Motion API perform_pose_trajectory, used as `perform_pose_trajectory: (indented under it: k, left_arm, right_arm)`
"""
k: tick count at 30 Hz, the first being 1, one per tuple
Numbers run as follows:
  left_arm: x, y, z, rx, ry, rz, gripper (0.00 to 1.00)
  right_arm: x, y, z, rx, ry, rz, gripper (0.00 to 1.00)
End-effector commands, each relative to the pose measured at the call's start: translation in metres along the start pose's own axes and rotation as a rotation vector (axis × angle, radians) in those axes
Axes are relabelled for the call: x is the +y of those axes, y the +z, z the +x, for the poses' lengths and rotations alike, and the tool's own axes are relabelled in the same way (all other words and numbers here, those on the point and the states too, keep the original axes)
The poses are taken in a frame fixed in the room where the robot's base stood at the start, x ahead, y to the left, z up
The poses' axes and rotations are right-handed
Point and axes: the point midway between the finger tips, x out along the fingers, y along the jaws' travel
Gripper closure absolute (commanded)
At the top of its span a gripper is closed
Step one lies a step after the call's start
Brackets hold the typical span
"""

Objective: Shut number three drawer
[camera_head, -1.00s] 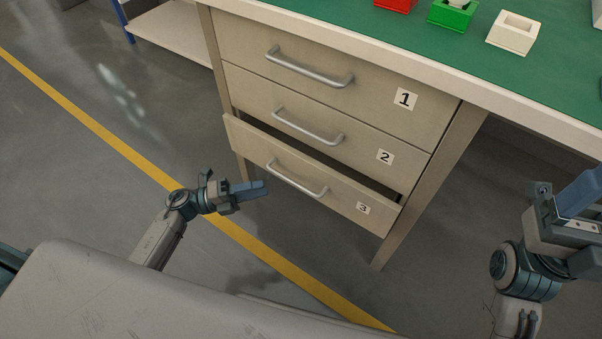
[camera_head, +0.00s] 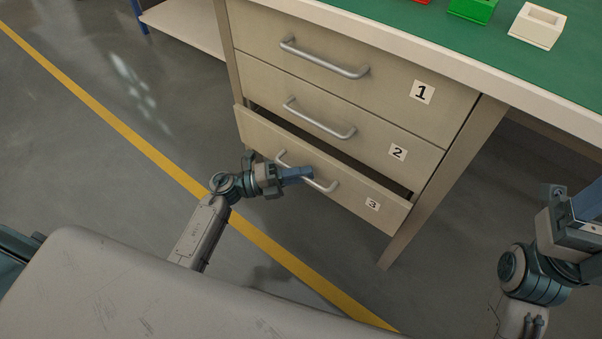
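The number three drawer (camera_head: 345,195) is the lowest of three in the bench. It stands partly open, with a dark gap above its front. Its silver bar handle (camera_head: 322,185) is partly hidden by my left gripper (camera_head: 305,175). The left gripper's fingers look closed together and overlap the handle in this view; I cannot tell whether they touch it. My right gripper (camera_head: 585,212) is at the right edge, raised and partly cut off, away from the drawer; its fingers are not clear.
Drawer two (camera_head: 330,115) and drawer one (camera_head: 350,65) above are closed. A bench leg (camera_head: 440,180) stands right of the drawers. The floor in front is clear, with a yellow line (camera_head: 130,135).

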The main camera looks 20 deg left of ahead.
Motion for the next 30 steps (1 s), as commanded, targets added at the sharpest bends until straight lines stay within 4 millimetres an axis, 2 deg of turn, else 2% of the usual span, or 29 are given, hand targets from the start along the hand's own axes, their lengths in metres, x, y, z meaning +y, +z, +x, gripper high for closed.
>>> perform_pose_trajectory:
  k: [1, 3, 10, 19, 29, 30]
  left_arm:
    - [0.0, 0.0, 0.0, 0.0, 0.0, 0.0, 0.89]
    - [0.0, 0.0, 0.0, 0.0, 0.0, 0.0, 1.0]
    - [0.001, 0.002, 0.002, 0.0, 0.0, 0.0, 1.0]
    - [0.008, 0.029, 0.029, -0.001, 0.0, 0.0, 1.0]
    - [0.008, 0.033, 0.031, -0.005, 0.001, 0.001, 1.0]
    - [0.008, 0.033, 0.032, -0.005, 0.001, 0.001, 0.81]
  right_arm:
    - [0.0, 0.0, 0.0, 0.0, 0.0, 0.0, 0.29]
    - [0.0, 0.0, 0.0, 0.0, 0.0, 0.0, 0.29]
    - [0.0, 0.0, 0.0, 0.0, 0.001, 0.0, 0.29]
    - [0.0, 0.001, -0.002, 0.002, 0.006, -0.002, 0.29]
    - [0.0, 0.001, -0.001, 0.007, 0.01, -0.003, 0.29]
    - [0.0, 0.0, -0.001, 0.007, 0.01, -0.003, 0.29]
